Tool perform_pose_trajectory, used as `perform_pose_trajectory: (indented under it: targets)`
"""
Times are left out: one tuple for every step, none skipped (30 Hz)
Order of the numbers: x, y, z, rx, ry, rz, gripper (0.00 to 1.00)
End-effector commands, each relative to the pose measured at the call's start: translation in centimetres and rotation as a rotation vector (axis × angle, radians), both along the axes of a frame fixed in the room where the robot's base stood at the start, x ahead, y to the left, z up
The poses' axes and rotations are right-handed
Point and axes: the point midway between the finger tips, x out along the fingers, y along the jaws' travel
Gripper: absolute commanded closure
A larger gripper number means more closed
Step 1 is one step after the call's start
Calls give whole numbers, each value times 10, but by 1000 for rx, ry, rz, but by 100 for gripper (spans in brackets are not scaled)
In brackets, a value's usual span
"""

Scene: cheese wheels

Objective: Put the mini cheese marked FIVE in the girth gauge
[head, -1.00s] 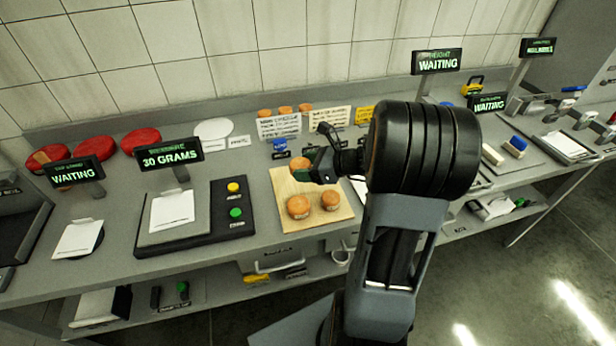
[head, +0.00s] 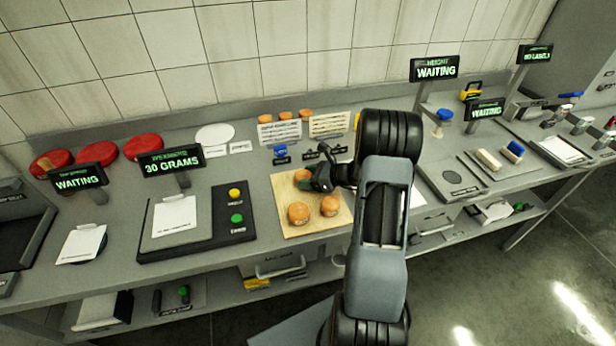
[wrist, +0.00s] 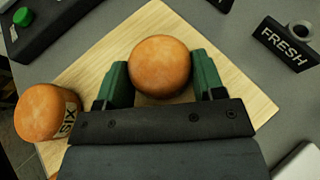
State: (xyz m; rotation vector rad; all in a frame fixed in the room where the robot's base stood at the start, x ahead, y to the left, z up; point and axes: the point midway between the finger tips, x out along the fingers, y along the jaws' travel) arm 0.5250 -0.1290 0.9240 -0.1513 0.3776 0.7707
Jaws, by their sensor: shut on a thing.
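My gripper (wrist: 160,78) is shut on an orange mini cheese (wrist: 160,62), with a green finger on each side of it. The cheese's label is not visible. In the head view my gripper (head: 315,181) and this cheese (head: 302,177) are over the back part of the wooden board (head: 283,192). I cannot tell if the cheese is touching the board. Another mini cheese, marked SIX (wrist: 45,112), sits on the board left of my gripper in the wrist view. In the head view two cheeses (head: 298,213) (head: 329,206) stand at the board's front. I cannot make out which station is the girth gauge.
Left of the board are a scale (head: 174,222) reading 30 GRAMS and yellow and green buttons (head: 236,218). Signs reading WAITING (head: 434,68) (head: 485,108) stand at the right. A FRESH sign (wrist: 284,45) is near the board. My arm hides part of the bench.

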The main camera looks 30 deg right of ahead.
Motion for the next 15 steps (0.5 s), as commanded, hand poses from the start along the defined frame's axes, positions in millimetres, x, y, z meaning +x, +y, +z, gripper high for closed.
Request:
perform_pose_trajectory:
  targets:
    - [0,0,-1,0,0,-1,63]
    - [0,0,-2,0,-2,-1,63]
    - [0,0,-2,-1,-2,0,63]
    - [0,0,-2,-1,-2,0,63]
    - [0,0,-2,-1,-2,0,63]
    - [0,0,-2,-1,-2,0,63]
    - [0,0,-2,-2,-2,0,63]
    - [0,0,-2,-2,-2,0,63]
    - [0,0,-2,-2,-2,0,63]
    - [0,0,-3,-2,-2,0,63]
    - [0,0,-4,-1,-1,-1,63]
    - [0,0,-6,-1,-1,-1,63]
    - [0,0,-7,-1,-1,-1,63]
    - [0,0,-8,-1,-1,-1,63]
    - [0,0,-6,-1,-1,-1,34]
